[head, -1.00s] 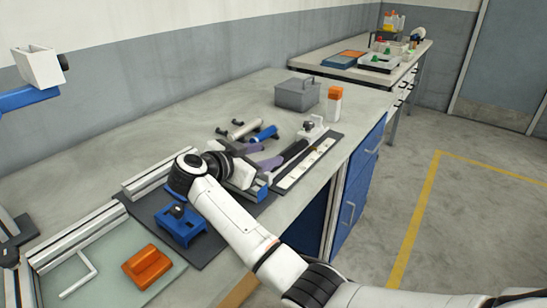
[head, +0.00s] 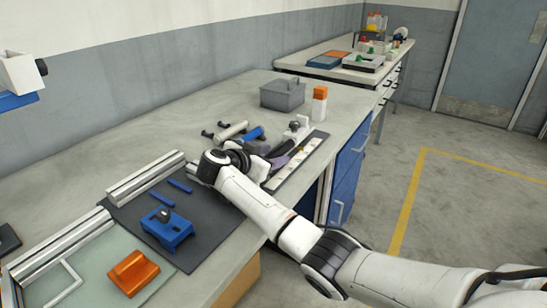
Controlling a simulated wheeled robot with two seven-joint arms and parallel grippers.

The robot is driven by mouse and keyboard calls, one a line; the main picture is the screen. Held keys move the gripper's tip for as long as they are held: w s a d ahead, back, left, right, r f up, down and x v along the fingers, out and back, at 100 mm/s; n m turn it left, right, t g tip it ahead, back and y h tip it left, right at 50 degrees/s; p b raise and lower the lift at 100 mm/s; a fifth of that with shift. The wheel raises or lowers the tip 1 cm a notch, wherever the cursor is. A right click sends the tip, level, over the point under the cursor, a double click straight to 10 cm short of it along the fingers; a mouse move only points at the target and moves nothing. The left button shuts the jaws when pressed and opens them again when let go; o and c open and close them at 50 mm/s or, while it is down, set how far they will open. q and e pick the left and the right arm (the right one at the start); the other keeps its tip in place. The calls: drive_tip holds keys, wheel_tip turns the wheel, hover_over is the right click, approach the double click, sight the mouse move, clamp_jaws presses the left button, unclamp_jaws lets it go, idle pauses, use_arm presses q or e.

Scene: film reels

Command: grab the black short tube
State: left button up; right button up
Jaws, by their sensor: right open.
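The black short tube (head: 284,148) lies on the bench beyond my right gripper, mostly hidden by it; only a dark strip shows near the fingers. My right gripper (head: 272,154) is open, with its purplish fingers low over the bench beside the tube. I cannot tell whether the tube is between the fingers or touching them. A light grey tube (head: 232,131) and a blue tube (head: 254,133) lie just behind, to the left. My left gripper is out of view.
A pale strip (head: 306,163) lies along the bench's right edge. A blue fixture (head: 167,228) and orange block (head: 134,272) are at front left. The left rear of the bench is clear.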

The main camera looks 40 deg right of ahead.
drive_tip(key=shift+c, duration=0.3)
clamp_jaws()
drive_tip(key=shift+r, duration=0.1)
